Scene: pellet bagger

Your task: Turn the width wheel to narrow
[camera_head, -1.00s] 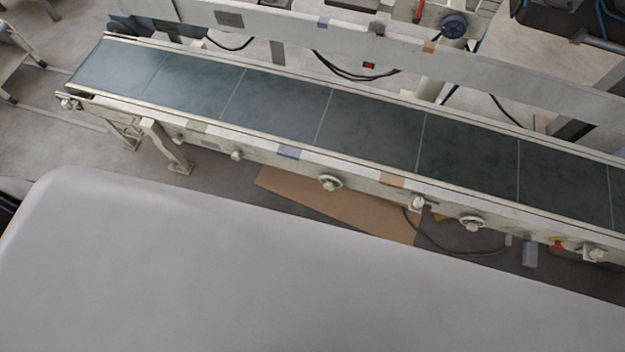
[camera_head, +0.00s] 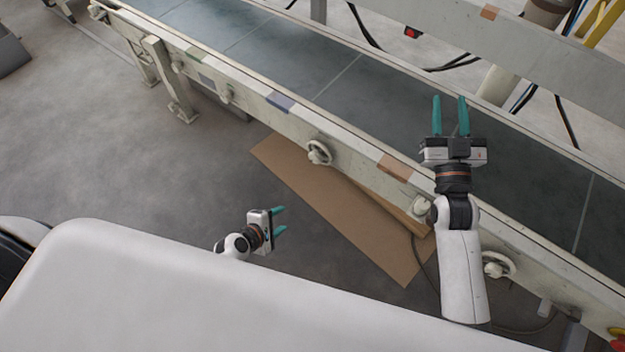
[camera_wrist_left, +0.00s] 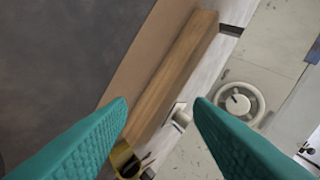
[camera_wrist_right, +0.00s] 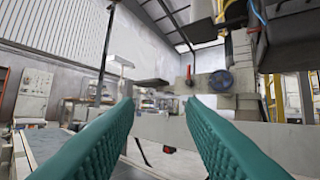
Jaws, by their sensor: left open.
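Two pale handwheels sit on the conveyor's near side rail in the head view: one left of centre (camera_head: 319,152) and one at lower right (camera_head: 497,264). I cannot tell which is the width wheel. A round handwheel with a hub also shows in the left wrist view (camera_wrist_left: 240,101), right of the fingers and apart from them. My left gripper (camera_head: 280,221) is open and empty, below and left of the left handwheel, over the floor side. My right gripper (camera_head: 450,105) is open and empty, over the belt with its fingers pointing away from me.
The conveyor belt (camera_head: 385,115) runs diagonally behind the rail. A brown board (camera_head: 335,205) lies on the floor below it. A pale grey surface (camera_head: 200,300) fills the foreground.

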